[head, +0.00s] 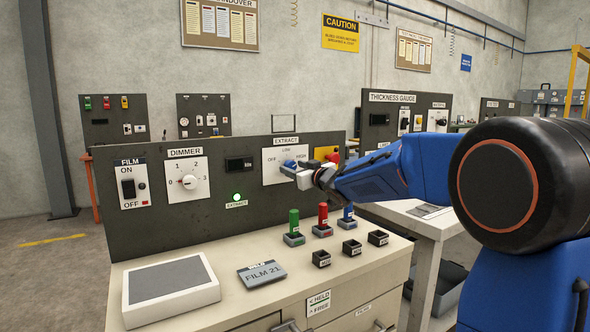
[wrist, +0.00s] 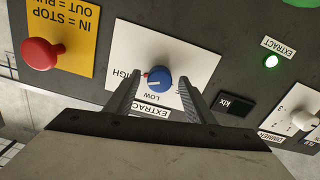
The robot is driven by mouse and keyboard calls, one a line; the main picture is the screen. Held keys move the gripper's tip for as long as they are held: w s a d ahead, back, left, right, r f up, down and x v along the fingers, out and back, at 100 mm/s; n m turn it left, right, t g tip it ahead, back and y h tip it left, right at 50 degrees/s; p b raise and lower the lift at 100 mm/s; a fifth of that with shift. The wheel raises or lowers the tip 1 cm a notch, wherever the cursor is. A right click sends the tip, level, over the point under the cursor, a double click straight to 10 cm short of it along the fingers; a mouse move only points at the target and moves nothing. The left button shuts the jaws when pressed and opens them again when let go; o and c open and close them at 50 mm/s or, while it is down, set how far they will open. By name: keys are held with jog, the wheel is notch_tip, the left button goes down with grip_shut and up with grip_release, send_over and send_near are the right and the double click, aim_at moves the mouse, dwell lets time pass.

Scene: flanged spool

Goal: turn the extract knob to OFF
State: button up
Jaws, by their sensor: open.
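The blue extract knob (wrist: 158,80) sits on a white plate (wrist: 190,62) marked LOW and HIGH, with the third label hidden behind a finger in the wrist view. A red mark on the knob lies on its HIGH side. In the head view the knob (head: 289,163) is partly covered by my gripper (head: 298,170); OFF is at the plate's left. My gripper (wrist: 160,86) is open in front of the panel, with one finger on each side of the knob. I cannot tell whether either finger touches it.
A green lamp labelled EXTRACT (head: 237,197) is lit. A red stop button on yellow (wrist: 42,53) is beside the knob plate. The dimmer dial (head: 189,182) and film switch (head: 129,188) are farther left. Green, red and blue pegs stand on the bench below.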

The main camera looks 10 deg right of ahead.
jog(key=shift+c, duration=0.3)
jog(key=c, duration=1)
